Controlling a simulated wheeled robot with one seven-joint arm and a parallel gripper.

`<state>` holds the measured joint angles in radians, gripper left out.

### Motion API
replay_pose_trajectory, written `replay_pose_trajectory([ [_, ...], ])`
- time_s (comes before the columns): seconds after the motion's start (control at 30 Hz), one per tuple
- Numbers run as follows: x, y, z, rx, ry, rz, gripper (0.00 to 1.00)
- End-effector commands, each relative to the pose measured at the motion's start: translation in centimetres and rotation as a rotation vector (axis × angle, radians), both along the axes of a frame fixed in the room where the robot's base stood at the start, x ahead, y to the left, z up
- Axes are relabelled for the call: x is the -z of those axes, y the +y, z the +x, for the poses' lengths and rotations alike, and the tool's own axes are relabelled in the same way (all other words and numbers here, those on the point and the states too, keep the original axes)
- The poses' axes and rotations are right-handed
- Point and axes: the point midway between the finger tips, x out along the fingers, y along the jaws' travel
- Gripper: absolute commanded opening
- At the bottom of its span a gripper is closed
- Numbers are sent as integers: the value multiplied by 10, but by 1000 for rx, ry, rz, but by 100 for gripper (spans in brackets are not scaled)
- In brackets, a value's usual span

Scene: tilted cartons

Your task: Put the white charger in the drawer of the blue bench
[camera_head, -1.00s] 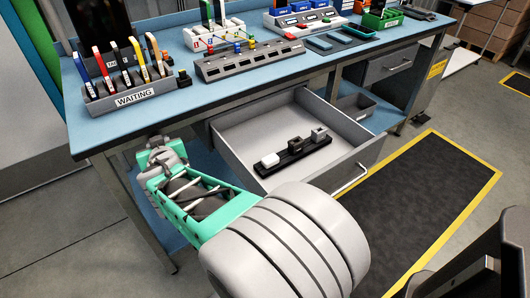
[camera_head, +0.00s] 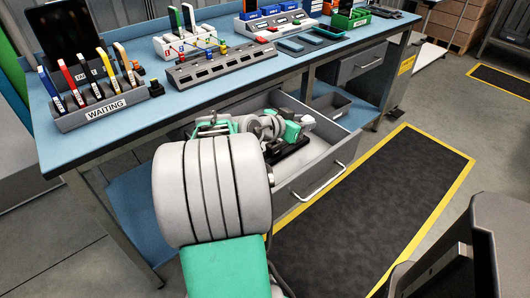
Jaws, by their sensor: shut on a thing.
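The blue bench (camera_head: 135,122) has its grey drawer (camera_head: 314,177) pulled open toward me. My arm reaches over the drawer and covers much of its inside. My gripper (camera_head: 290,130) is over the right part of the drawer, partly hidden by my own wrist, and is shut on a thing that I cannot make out.
A WAITING rack (camera_head: 103,108) with several coloured devices stands at the bench's left end. A grey slotted strip (camera_head: 222,65) and charging stations (camera_head: 280,22) stand farther back. Another drawer (camera_head: 361,63) is shut at the right. A black floor mat (camera_head: 375,205) lies clear beside the bench.

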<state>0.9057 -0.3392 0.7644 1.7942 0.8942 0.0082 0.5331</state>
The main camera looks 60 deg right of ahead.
Motion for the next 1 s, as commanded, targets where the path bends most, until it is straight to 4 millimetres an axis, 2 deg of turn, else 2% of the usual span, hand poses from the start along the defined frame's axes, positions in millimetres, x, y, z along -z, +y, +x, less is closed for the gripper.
replay_pose_trajectory([
  [0.03, 9, -2, -11, 33, 0, -1, 0],
  [0.13, 18, -3, -22, 65, 2, -2, 0],
  [0.47, 75, -3, -22, 65, 1, -3, 0],
  [0.63, 109, -3, -22, 64, 3, 0, 0],
  [1.0, 117, -3, -22, 64, -1, -4, 0],
])
